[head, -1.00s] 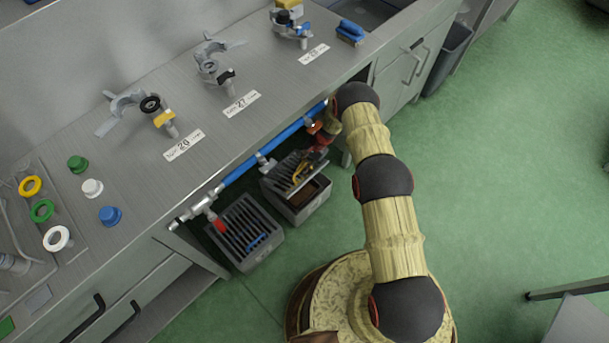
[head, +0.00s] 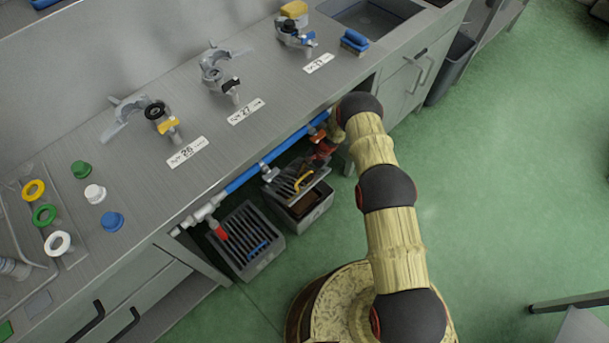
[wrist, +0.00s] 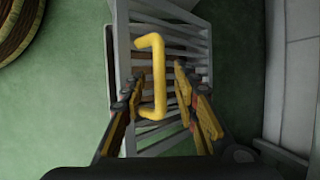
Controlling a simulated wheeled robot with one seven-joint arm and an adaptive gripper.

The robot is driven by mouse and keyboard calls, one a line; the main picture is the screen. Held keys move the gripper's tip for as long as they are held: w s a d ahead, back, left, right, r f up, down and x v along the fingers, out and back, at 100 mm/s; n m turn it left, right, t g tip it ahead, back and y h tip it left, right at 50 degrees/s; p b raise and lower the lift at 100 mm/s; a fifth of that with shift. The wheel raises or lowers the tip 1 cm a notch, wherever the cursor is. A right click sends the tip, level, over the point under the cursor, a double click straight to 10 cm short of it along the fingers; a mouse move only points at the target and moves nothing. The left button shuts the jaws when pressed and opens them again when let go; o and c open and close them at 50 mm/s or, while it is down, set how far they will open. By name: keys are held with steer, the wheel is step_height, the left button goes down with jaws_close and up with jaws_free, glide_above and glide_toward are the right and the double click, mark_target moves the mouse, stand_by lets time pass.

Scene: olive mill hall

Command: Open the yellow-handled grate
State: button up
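The grate (head: 288,181) with its yellow handle (head: 304,182) sits on the right of two grey bins (head: 306,217) under the counter. It looks tilted up, and the bin's dark inside shows beside it. In the wrist view the slatted grate (wrist: 196,42) lies behind the yellow handle (wrist: 158,60), a squared loop. My gripper (wrist: 160,84) is open, with one finger on each side of the handle and a clear gap to the right finger.
A second grey bin (head: 242,242) with a slatted top and a red-handled valve (head: 219,231) stand to the left. A blue pipe (head: 262,166) runs along the counter's front edge above the bins. Green floor (head: 490,190) is free to the right.

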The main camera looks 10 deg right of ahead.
steer(key=v, duration=0.7)
steer(key=shift+r, duration=0.25)
steer(key=shift+w, duration=0.1)
